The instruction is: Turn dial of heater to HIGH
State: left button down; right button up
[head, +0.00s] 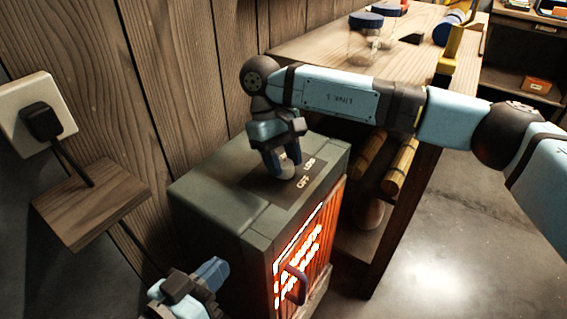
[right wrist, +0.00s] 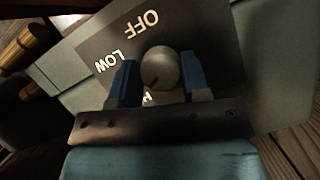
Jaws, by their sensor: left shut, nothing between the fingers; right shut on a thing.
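The heater (head: 215,195) is a grey-green box with a glowing orange front grille (head: 300,262) and a handle on that front. Its dial (right wrist: 160,66) is a round grey knob on a dark plate marked OFF and LOW, with a third label mostly hidden starting with H. A dark reddish mark on the knob points down-left in the right wrist view, between LOW and the H label. My right gripper (head: 284,170) reaches down from above, its blue fingers (right wrist: 158,80) on both sides of the dial, shut on it. My left gripper (head: 215,272) is shut and empty, left of the heater's front.
A wooden bench (head: 320,42) with jars (head: 366,40) stands behind the heater, with logs (head: 400,165) on its lower shelf. A plug (head: 42,122) sits in a wall socket at left, its cable running down past a small wooden shelf (head: 90,205). The floor at right is clear.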

pick_arm(q)
jog(key=shift+w+a, duration=0.1)
pick_arm(e)
jog(key=shift+n, duration=0.3)
jog(key=o, duration=0.9)
pick_arm(q)
notch_tip(320, 180, up, 6)
jog(key=t+p, duration=0.2)
jog(key=p, duration=0.2)
jog(key=shift+a+n+t, duration=0.15)
jog(key=shift+n+t, duration=0.15)
jog(key=shift+n, duration=0.1)
pick_arm(e)
jog(key=v, duration=1.3)
jog(key=shift+a+r, duration=0.25)
jog(key=shift+r, duration=0.15)
